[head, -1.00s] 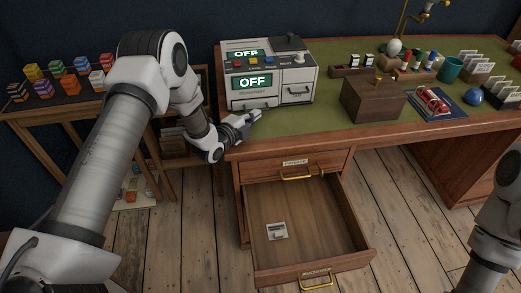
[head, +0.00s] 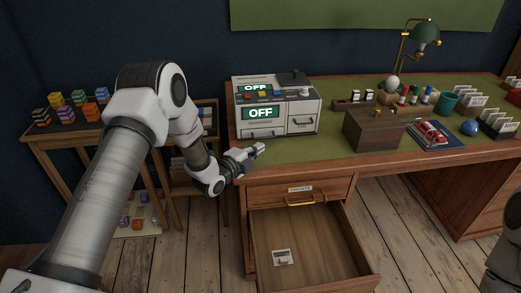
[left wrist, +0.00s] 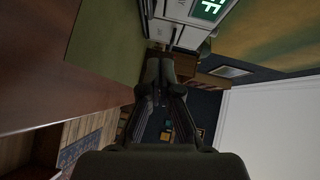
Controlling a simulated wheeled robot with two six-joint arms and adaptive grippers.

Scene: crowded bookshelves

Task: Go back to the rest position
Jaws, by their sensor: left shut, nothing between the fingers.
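My left gripper (head: 255,150) is shut and empty. In the head view it is at the front left edge of the desk (head: 330,163), just in front of the white machine (head: 277,106) with two OFF displays. In the left wrist view my left gripper's fingers (left wrist: 160,75) are together with nothing between them, and part of the machine (left wrist: 185,30) shows beyond them. The gripper looks apart from the machine. Part of my right arm shows at the lower right edge of the head view, but its gripper is out of view.
The lower desk drawer (head: 310,245) stands open with a small card (head: 282,257) inside. A wooden box (head: 373,130), a blue ball (head: 469,128) and a green lamp (head: 426,32) are on the desk. A side table (head: 60,131) with coloured blocks stands at left. Bare floor shows around the drawer.

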